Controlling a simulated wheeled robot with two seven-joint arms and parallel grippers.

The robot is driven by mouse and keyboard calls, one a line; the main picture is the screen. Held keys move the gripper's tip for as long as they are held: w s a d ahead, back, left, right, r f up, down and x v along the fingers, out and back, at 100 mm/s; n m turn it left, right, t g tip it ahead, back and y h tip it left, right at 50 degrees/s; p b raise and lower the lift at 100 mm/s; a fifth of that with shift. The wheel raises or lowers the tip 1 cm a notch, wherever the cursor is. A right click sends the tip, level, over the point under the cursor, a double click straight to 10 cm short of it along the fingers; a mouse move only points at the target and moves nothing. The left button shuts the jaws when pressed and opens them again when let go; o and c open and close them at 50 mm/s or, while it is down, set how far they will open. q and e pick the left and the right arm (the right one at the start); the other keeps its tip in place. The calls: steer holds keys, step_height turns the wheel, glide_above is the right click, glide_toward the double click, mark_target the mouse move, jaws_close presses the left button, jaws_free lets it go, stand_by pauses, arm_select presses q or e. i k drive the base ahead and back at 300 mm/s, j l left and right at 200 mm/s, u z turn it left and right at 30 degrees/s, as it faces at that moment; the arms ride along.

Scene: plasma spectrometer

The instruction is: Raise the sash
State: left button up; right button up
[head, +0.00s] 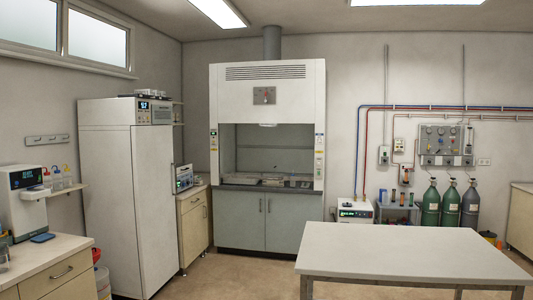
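The fume hood (265,92) stands against the back wall, left of centre in the head view. It has a white upper part with a vent grille and a grey base cabinet (240,218) with two doors. Its front opening (262,148) shows the dark work surface inside with trays on it. A small light piece sits at the middle of the opening's top edge. I cannot clearly make out the sash pane or its lower edge at this distance. Neither of my grippers is in view.
A white table (405,252) fills the right foreground. A tall white cabinet (110,180) stands left of the hood, with a low wooden cabinet (193,222) between. Bare floor (240,275) lies before the hood.

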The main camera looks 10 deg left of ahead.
mark_target(291, 178)
steer(key=i+j+u, duration=0.4)
steer(key=i, duration=0.55)
steer(key=i+j+u, duration=0.15)
steer(key=i+u, duration=0.3)
steer(key=i, duration=0.55)
steer(key=i+l+u, duration=0.25)
steer(key=i+u, duration=0.15)
steer(key=i, duration=0.55)
steer(key=i+l+z, duration=0.1)
steer(key=i+z, duration=0.15)
steer(key=i, duration=0.35)
steer(key=i+z, duration=0.3)
steer(key=i, duration=0.25)
steer(key=i+j+z, duration=0.25)
steer(key=i, duration=0.35)
steer(key=i+j+z, duration=0.3)
steer(key=i, duration=0.25)
steer(key=l, duration=0.1)
